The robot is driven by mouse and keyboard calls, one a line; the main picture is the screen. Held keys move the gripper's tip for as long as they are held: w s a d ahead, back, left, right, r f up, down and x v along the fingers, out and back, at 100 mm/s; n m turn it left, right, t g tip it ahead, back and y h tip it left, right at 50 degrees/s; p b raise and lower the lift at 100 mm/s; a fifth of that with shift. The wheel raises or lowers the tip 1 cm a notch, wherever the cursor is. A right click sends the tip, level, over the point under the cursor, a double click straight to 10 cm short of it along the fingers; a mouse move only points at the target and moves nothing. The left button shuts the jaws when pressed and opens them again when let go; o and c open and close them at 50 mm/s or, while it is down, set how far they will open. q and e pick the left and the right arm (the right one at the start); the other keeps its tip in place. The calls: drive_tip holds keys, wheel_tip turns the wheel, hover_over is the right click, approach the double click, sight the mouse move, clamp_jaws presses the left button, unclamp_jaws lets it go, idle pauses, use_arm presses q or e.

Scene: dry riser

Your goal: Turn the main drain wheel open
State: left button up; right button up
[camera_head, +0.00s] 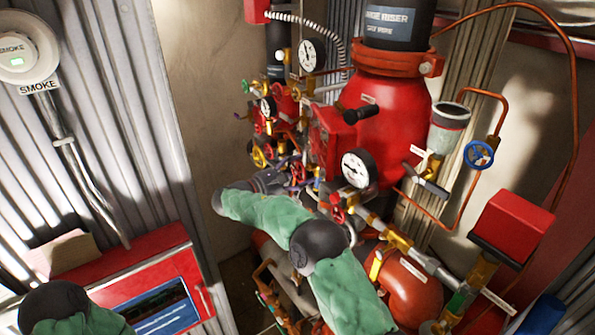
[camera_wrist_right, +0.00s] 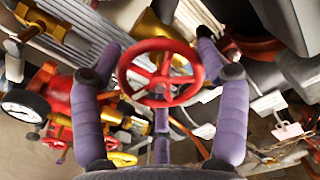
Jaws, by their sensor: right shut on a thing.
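I cannot read a label that marks this wheel as the main drain. My left arm shows only as a green sleeve at the lower left, and its gripper is out of view.
The big red valve body (camera_head: 385,125) stands right of the right gripper, with a pressure gauge (camera_head: 358,168) close by. Several other wheels and pipes crowd around, including a blue wheel (camera_head: 479,154). A red cabinet (camera_head: 150,285) stands at the lower left.

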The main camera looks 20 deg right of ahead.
drive_tip(key=n, duration=0.5)
drive_tip(key=shift+d+n, duration=0.1)
drive_tip(key=shift+n, duration=0.2)
drive_tip(key=shift+r, duration=0.15)
drive_tip(key=o, duration=1.1)
drive_tip(key=shift+o, duration=0.2)
drive_tip(key=v, duration=1.2)
